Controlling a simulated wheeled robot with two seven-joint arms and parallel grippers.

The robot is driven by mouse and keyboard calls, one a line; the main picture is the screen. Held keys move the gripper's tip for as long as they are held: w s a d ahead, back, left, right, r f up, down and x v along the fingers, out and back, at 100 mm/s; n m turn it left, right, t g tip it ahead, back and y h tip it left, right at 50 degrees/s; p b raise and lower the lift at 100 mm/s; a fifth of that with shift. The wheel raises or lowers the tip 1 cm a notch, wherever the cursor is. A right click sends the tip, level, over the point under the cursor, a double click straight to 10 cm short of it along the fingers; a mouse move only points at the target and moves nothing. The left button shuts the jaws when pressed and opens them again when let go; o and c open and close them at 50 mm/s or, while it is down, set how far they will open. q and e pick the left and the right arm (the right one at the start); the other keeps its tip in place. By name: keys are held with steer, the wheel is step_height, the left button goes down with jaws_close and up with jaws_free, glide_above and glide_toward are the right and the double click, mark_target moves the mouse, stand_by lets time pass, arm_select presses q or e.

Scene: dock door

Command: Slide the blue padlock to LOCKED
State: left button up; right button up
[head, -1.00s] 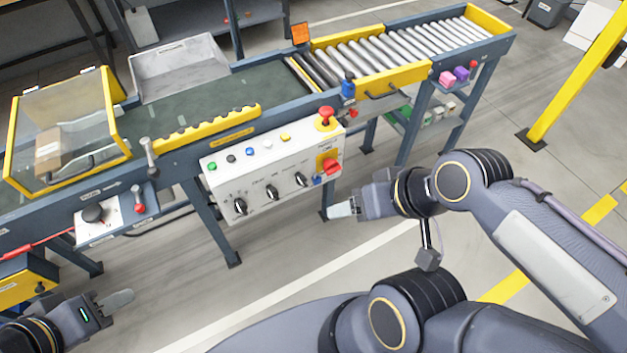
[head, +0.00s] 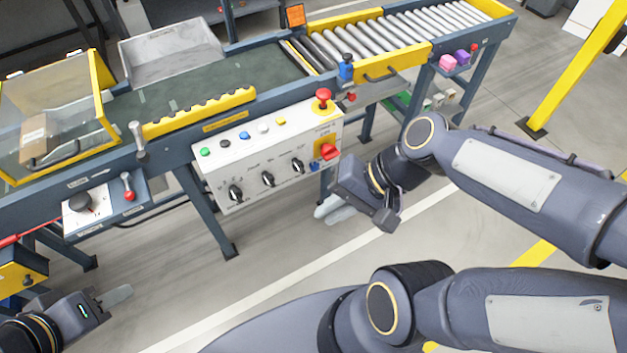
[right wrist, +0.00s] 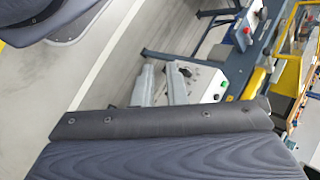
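The small blue padlock (head: 314,167) sits at the lower right of the white control panel (head: 226,168), just below the red switch handle (head: 329,152). It is too small to tell which position it is in. My right gripper (head: 334,209) is below and a little right of the padlock, apart from it. Its two pale fingers show with a gap and nothing between them, also in the right wrist view (right wrist: 162,84). My left gripper (head: 120,295) is at the lower left, away from the panel; its finger opening is not clear.
The panel carries a red mushroom button (head: 323,97), black knobs and several coloured buttons. A roller conveyor (head: 365,40) runs behind it. A blue post-like part (head: 346,68) stands on the conveyor edge. A yellow post (head: 578,70) stands at right. Floor in front is clear.

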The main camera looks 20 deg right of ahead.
steer(key=w+a+f+m+y+b, duration=0.1)
steer(key=f+m, duration=0.1)
steer(key=m, duration=0.1)
steer(key=w+a+f+m+y+b, duration=0.1)
steer(key=f+m+y+b, duration=0.1)
steer(key=w+a+f+m+y+b, duration=0.1)
steer(key=w+f+m, duration=0.1)
steer(key=f+m, duration=0.1)
steer(key=shift+w+f+m+g+y+b, duration=0.1)
steer(key=shift+m+g+y+b, duration=0.2)
steer(key=shift+g+b, duration=0.1)
jaws_close()
steer(key=w+d+f+m+t+h+b, duration=0.1)
steer(key=w+d+f+m+t+b, duration=0.3)
steer(key=f+m, duration=0.4)
steer(key=w+d+f+m+t+h+b, duration=0.1)
steer(key=w+d+f+m+t+b, duration=0.2)
steer(key=f+m, duration=0.6)
steer(key=w+d+f+m+t+h+b, duration=0.2)
steer(key=w+d+f+m+t+b, duration=0.2)
steer(key=m, duration=1.2)
steer(key=w+d+f+t, duration=0.1)
steer(key=w+f+t, duration=0.2)
steer(key=f, duration=0.1)
steer(key=shift+w+d+f+b, duration=0.25)
steer(key=shift+w+d+b, duration=0.05)
steer(key=shift+w+d, duration=0.05)
